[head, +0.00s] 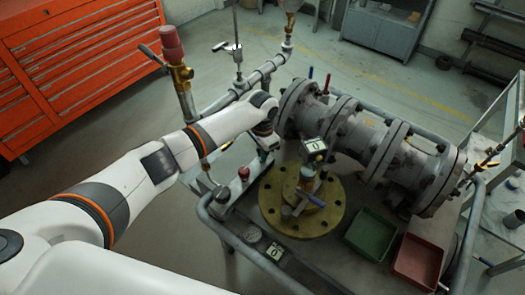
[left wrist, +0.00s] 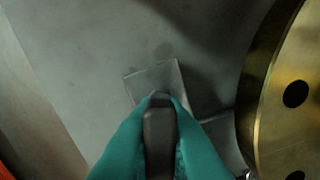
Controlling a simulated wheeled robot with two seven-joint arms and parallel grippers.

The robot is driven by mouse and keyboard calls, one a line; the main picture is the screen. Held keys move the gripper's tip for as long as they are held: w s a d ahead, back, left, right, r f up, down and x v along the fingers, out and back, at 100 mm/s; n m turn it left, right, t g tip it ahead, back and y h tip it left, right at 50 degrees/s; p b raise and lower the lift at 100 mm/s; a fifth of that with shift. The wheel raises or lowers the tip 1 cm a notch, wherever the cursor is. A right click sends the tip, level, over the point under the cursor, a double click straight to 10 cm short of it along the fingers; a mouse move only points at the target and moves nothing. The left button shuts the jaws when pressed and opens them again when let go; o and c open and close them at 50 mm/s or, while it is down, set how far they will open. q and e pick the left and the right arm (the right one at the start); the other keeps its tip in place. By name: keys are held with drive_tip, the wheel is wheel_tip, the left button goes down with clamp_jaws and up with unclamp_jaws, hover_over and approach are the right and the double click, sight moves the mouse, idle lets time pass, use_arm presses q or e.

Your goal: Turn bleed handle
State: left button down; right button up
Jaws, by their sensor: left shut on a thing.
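In the left wrist view, the teal fingers of my left gripper (left wrist: 160,106) are closed on both sides of a dark grey bar-like handle (left wrist: 160,140). I take this for the bleed handle; its far end shows between the fingertips. A small grey plate (left wrist: 158,80) lies just beyond the fingertips. In the head view, my left gripper (head: 264,143) points down just left of the round yellow flange (head: 272,207). The handle is hidden there by my gripper and wrist. My right gripper is in neither view.
The yellow flange also fills the right side of the left wrist view (left wrist: 285,125). A large grey flanged valve body (head: 370,140) lies behind on the bench. Green (head: 370,235) and red (head: 416,262) trays stand to the right. A red-capped pipe (head: 172,45) stands close to my left arm.

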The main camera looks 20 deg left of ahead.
use_arm(q)
drive_tip(key=m, duration=0.3)
drive_tip(key=shift+m+p, duration=0.35)
drive_tip(key=shift+m, duration=0.05)
drive_tip(key=m, duration=0.9)
drive_tip(key=shift+m, duration=1.8)
drive_tip(key=c, duration=1.4)
unclamp_jaws()
drive_tip(key=shift+c, duration=0.2)
drive_tip(key=shift+r, duration=0.1)
